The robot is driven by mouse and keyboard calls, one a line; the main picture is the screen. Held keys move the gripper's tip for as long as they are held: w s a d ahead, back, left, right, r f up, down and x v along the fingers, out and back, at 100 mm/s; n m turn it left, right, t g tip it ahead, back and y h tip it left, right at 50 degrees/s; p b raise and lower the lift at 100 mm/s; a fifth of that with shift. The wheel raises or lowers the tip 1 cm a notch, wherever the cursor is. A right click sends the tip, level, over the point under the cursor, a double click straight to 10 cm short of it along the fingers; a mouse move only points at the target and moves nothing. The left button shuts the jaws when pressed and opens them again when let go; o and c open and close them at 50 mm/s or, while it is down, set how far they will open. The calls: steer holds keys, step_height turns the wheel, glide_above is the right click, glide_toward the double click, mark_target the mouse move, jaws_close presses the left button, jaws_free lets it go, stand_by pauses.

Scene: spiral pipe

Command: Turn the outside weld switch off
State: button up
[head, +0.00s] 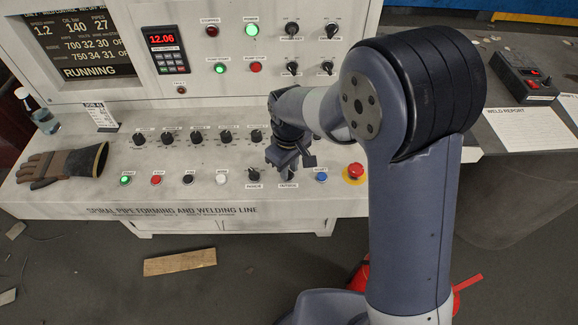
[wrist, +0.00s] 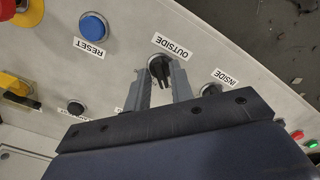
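The outside weld switch is a black rotary knob (wrist: 159,68) labelled OUTSIDE on the pale sloping panel. In the wrist view it sits between the tips of my two grey fingers. My gripper (wrist: 160,80) looks open, with a finger on either side of the knob and small gaps showing. I cannot tell whether either finger touches it. In the head view my gripper (head: 284,166) points down at the front row of the panel and hides most of this knob. The knob's exact pointer angle is hard to read.
The inside switch (wrist: 211,90) and blue reset button (wrist: 93,26) flank the knob. A red emergency stop (head: 355,170) is to the right in the head view. A row of knobs (head: 197,138) stands behind. The screen (head: 84,40) reads RUNNING.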

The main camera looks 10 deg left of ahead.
steer(key=shift+o, duration=0.9)
step_height(320, 180, up, 11)
steer(key=shift+b, duration=0.3)
steer(key=shift+f, duration=0.25)
step_height(320, 180, down, 11)
steer(key=shift+r+p, duration=0.1)
steer(key=shift+p, duration=0.25)
steer(key=shift+r, duration=0.1)
